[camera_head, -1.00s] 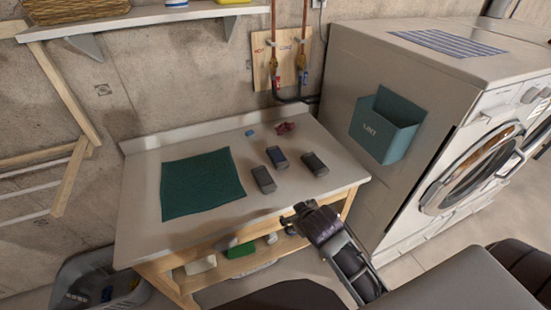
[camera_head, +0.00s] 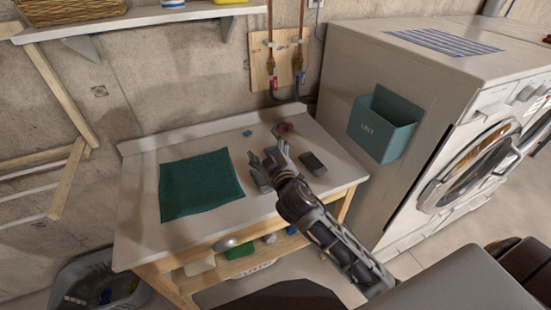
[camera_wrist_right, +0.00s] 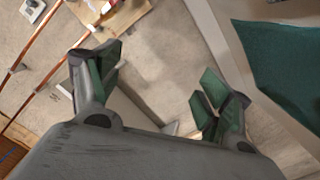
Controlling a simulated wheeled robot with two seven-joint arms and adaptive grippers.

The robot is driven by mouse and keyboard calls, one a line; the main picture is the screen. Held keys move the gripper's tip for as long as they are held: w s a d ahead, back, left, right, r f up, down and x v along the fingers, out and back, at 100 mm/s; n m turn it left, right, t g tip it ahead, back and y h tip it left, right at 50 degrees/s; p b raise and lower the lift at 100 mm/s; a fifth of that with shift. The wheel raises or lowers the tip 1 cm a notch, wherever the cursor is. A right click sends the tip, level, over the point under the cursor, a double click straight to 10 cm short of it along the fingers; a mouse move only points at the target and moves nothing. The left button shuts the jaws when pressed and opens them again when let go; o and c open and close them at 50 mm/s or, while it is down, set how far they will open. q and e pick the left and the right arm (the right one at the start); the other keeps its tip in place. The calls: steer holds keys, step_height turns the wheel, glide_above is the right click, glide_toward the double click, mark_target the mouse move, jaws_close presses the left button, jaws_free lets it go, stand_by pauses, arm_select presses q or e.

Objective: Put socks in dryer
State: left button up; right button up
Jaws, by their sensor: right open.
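Dark grey rolled socks lie on the right half of the white table (camera_head: 205,232). One sock roll (camera_head: 313,163) lies in plain view to the right of my right gripper (camera_head: 269,157). Another roll (camera_head: 260,180) is partly hidden by that gripper, and the third roll's spot is covered by it. My right gripper is open over the socks, with nothing seen between its fingers. The right wrist view shows its parted green-padded fingers (camera_wrist_right: 158,88) with wall beyond. The front-loading machine (camera_head: 400,208) stands right of the table; its round door (camera_head: 478,170) looks shut. My left gripper is out of view.
A green cloth (camera_head: 200,186) covers the table's left part. A small red item (camera_head: 283,129) and a blue item (camera_head: 248,133) lie near the back. A teal bin (camera_head: 383,126) hangs on the machine's side. A basket (camera_head: 95,285) stands on the floor at left.

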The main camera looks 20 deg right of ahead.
steer(key=w+a+r+n+t+y, duration=0.2)
steer(key=a+r+n+y, duration=0.9)
steer(key=n, duration=0.1)
steer(key=s+a+f+n+g+y, duration=0.1)
steer(key=a+f+n+g+y, duration=0.45)
steer(key=a+n+g, duration=0.7)
steer(key=w+d+f+n+g+h, duration=0.2)
steer(key=w+d+f+n+h, duration=0.2)
steer(key=d+f+n+h, duration=0.45)
steer(key=w+d+f+m+h, duration=0.1)
steer(key=w+d+m+h, duration=0.1)
steer(key=d, duration=1)
steer(key=w+d+f+m+h, duration=0.1)
steer(key=d+h, duration=0.4)
steer(key=d, duration=0.7)
steer(key=shift+w+d+m+g, duration=0.25)
steer(key=shift+w+m+g, duration=0.15)
steer(key=shift+w, duration=0.3)
